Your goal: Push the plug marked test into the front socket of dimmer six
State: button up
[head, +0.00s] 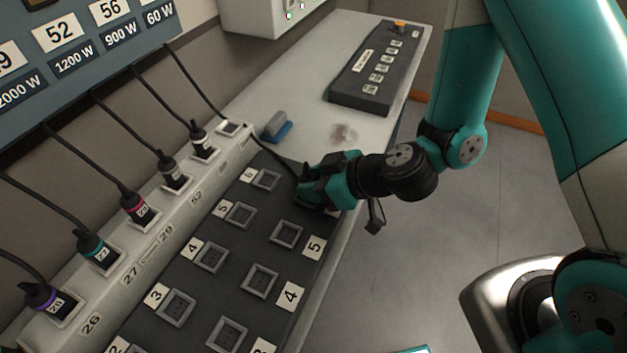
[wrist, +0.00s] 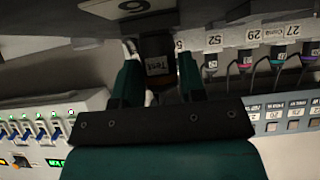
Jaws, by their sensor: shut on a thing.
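My gripper (head: 308,192) is at the far end of the dark dimmer panel, over its right-hand row. In the wrist view my gripper (wrist: 158,78) is shut on the test plug (wrist: 157,68), a dark plug with a "Test" label, one finger on each side. A black cable runs to it from the upper left in the head view. The dimmer panel (head: 205,285) has two rows of square sockets. The label 6 (head: 248,175) stands beside the far socket (head: 265,180) of the left row. The right-row socket of six is hidden by my gripper. I cannot tell whether the plug touches it.
The right-row socket of five (head: 286,234) is empty. A pale strip (head: 190,205) along the left holds several cabled plugs. A blue-grey block (head: 275,127) lies beyond the panel. A control box (head: 375,70) stands farther back. Floor lies to the right.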

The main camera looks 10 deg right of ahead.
jog(key=shift+f, duration=0.15)
jog(key=o, duration=1)
jog(key=shift+o, duration=0.5)
